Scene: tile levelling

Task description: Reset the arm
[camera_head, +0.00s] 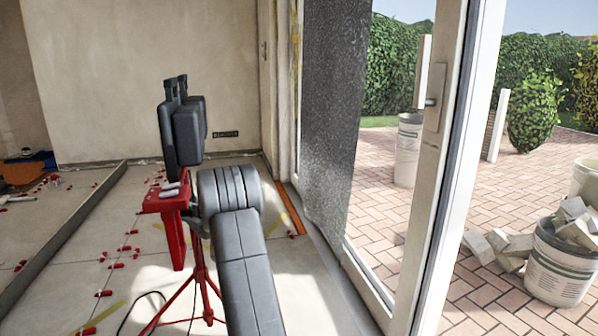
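My dark grey arm (245,270) rises from the bottom middle to a thick ribbed joint (229,189). Dark upright parts (187,130) of it stand beyond and to the left, above a red stand (172,200). The two narrow dark tips at their top cannot be told clearly as fingers or links. Small pale and red bits show on the red stand's top, just below the dark parts. I cannot tell whether they touch the arm. The fingers of my gripper cannot be made out, and nothing can be seen held.
The red stand has thin tripod legs close to my arm. Red levelling clips (104,293) dot the floor tiles at left. A long grey bar (70,235) lies there. A glass door frame (450,150) is close at right. Outside are buckets (558,270) and paving blocks.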

